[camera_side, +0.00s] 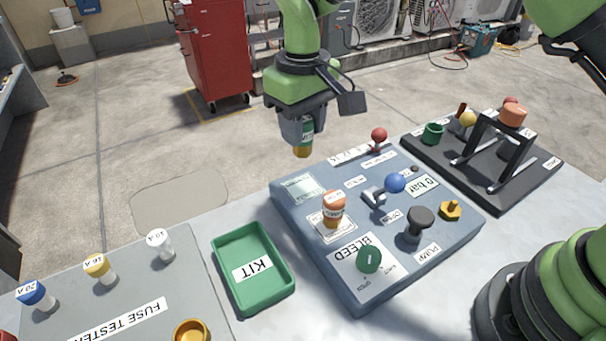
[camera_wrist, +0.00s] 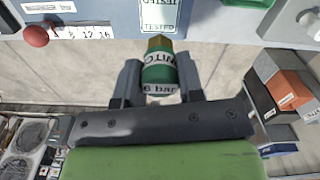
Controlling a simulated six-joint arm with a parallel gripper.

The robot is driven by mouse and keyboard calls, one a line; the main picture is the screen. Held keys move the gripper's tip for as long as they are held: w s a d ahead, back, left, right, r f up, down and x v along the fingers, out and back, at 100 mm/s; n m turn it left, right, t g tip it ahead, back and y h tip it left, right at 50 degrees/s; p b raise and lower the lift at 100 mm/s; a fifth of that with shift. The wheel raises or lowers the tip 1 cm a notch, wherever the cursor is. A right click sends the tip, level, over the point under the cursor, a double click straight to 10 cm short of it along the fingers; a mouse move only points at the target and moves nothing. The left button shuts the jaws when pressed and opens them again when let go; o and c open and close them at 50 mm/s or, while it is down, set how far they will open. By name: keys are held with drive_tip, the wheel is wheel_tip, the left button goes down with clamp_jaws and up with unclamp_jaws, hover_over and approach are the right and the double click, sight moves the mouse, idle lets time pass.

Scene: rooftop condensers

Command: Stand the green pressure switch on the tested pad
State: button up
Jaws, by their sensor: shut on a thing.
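My gripper (camera_side: 304,132) is shut on the green pressure switch (camera_side: 307,127), which has a white label and a brass-coloured lower end. The switch hangs roughly upright in the air, by the far left edge of the blue-grey panel. In the wrist view the switch (camera_wrist: 160,72) sits between both fingers, with bare floor behind it. The tested pad (camera_side: 302,187) is a pale, empty rectangle at the panel's far left corner. It also shows in the wrist view (camera_wrist: 158,14), with green lettering, just past the switch's brass end. The switch is apart from the pad.
An orange switch (camera_side: 334,206) stands on another pad near the tested pad. A red ball knob (camera_side: 379,134), a blue ball knob (camera_side: 395,183) and a black pump knob (camera_side: 420,219) rise from the panel. A green kit tray (camera_side: 253,296) lies left of it.

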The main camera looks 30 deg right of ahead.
wheel_tip(320, 180, down, 8)
drive_tip(key=shift+r, duration=0.1)
idle(0.4)
drive_tip(key=o, duration=1)
wheel_tip(320, 180, up, 12)
drive_tip(key=shift+r, duration=0.1)
